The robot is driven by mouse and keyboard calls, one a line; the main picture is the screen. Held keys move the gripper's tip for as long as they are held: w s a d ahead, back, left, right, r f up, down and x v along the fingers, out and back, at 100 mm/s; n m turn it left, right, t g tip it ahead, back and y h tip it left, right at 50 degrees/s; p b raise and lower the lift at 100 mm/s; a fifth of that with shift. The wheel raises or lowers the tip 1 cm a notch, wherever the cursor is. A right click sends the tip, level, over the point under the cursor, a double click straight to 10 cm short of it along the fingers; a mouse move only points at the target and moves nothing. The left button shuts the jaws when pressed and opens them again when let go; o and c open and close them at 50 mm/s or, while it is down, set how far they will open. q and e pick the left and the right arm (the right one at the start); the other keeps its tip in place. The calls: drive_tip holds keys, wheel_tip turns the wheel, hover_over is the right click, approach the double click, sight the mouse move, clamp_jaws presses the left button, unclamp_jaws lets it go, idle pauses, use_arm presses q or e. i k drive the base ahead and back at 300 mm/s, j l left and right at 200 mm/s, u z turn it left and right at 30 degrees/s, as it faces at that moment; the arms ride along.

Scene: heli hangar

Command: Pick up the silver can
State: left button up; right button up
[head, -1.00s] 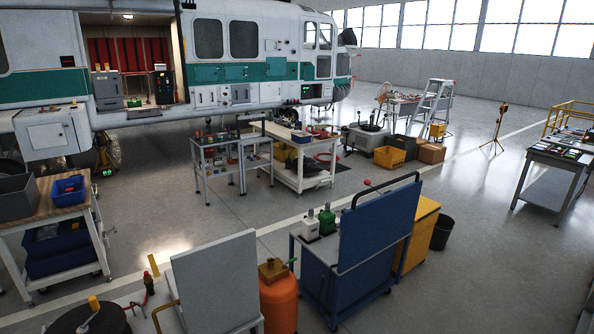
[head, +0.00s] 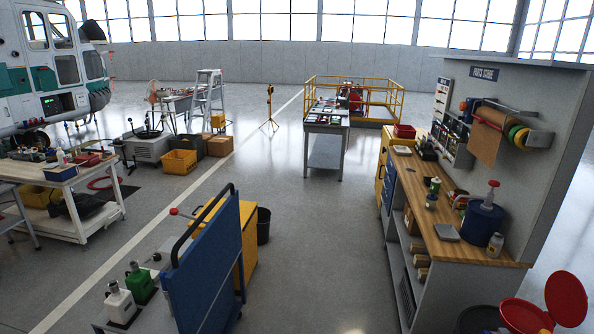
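I cannot make out a clear silver can at this size. On the wooden-topped workbench (head: 480,266) at the right stands a small pale container (head: 495,245), near the front corner; I cannot tell whether it is a can or a bottle. Farther back on the same top are a small green-and-white container (head: 435,186) and a small dark one beside it. A blue drum (head: 481,226) with a red-topped pump stands behind the pale container. Neither of my grippers is in the head view.
A grey flat box (head: 446,232) lies on the workbench top. A blue panelled cart (head: 205,270) with white and green jugs stands at the lower left. A red open-lidded bin (head: 525,316) is at the lower right. Floor between cart and workbench is clear.

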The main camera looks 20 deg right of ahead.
sight(496, 243)
drive_tip(key=i+l+z, duration=0.2)
drive_tip(key=i+z, duration=0.3)
drive_tip(key=i, duration=0.3)
drive_tip(key=i+j+z, duration=0.1)
drive_tip(key=i+z, duration=0.35)
drive_tip(key=i, duration=0.3)
